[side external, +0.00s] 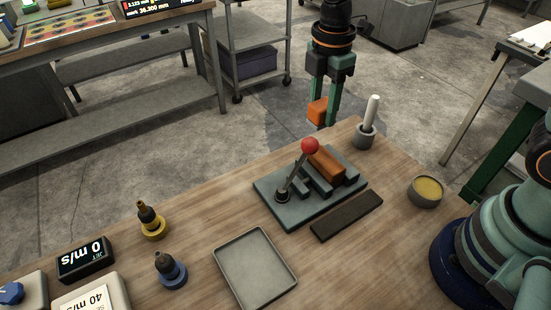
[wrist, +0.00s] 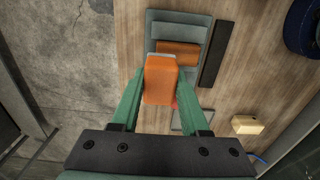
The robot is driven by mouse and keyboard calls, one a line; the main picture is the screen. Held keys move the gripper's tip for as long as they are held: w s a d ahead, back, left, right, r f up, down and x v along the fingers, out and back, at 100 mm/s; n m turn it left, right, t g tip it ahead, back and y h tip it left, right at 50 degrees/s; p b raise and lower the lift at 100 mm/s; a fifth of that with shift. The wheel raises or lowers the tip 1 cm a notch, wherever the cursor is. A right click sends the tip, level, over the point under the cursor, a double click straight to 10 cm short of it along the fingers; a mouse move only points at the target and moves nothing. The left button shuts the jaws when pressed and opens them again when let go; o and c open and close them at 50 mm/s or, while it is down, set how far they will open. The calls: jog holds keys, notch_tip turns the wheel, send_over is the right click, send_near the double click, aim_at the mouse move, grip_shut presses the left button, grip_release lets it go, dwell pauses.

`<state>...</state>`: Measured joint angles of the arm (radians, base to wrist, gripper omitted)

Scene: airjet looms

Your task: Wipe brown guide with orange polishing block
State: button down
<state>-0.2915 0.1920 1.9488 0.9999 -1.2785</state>
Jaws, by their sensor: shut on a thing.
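My gripper (side external: 322,108) is shut on the orange polishing block (side external: 317,110) and holds it in the air near the table's far edge. In the wrist view the block (wrist: 160,80) sits between the green fingers and hides part of the fixture. The brown guide (side external: 327,163) lies on a grey-green fixture plate (side external: 268,190) on the wooden table, behind a lever with a red knob (side external: 310,146). In the wrist view the guide (wrist: 180,49) shows just beyond the block. The block appears above and apart from the guide.
A dark strip (side external: 347,215) lies beside the fixture. A holder with a white-handled tool (side external: 372,112) and a round yellow-filled tin (side external: 427,190) stand to the right. An empty grey tray (side external: 255,267), two nozzles (side external: 152,222) (side external: 170,271) and a display (side external: 85,259) are in front and left.

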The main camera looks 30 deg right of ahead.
send_over(320, 153)
jog(key=w, duration=0.1)
jog(key=shift+f, duration=4.1)
jog(key=shift+s+r, duration=0.2)
jog(key=shift+s, duration=1.75)
jog(key=shift+w, duration=1.15)
jog(key=shift+w+f, duration=0.1)
jog(key=shift+w, duration=0.25)
jog(key=shift+w+r, duration=0.35)
jog(key=shift+w, duration=0.25)
jog(key=shift+r, duration=3.85)
